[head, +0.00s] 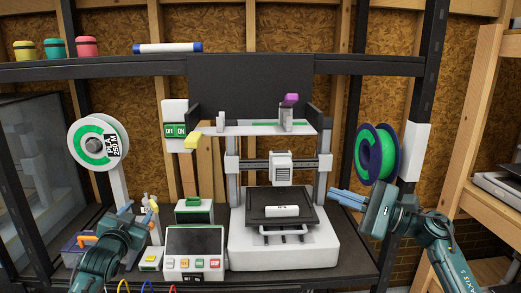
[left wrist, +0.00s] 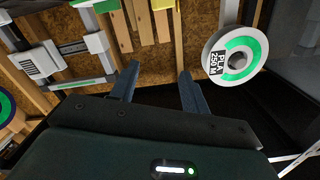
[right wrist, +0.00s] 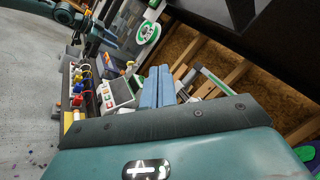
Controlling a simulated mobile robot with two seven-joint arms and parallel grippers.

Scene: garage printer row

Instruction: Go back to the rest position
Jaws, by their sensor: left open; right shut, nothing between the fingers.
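My left gripper (head: 137,213) is at the lower left in the head view, in front of the shelf's left part. In the left wrist view its two fingers (left wrist: 157,88) stand apart with nothing between them. My right gripper (head: 347,199) is right of the printer in the head view, its fingers pointing left. In the right wrist view its fingers (right wrist: 157,86) are together and hold nothing. Both grippers appear clear of the printer.
A white 3D printer (head: 283,240) with a black bed stands mid-shelf. A control box (head: 195,243) is left of it. A white-and-green spool (head: 98,143) hangs left, a blue-and-green spool (head: 377,153) right. A dark post (head: 425,90) rises near my right arm.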

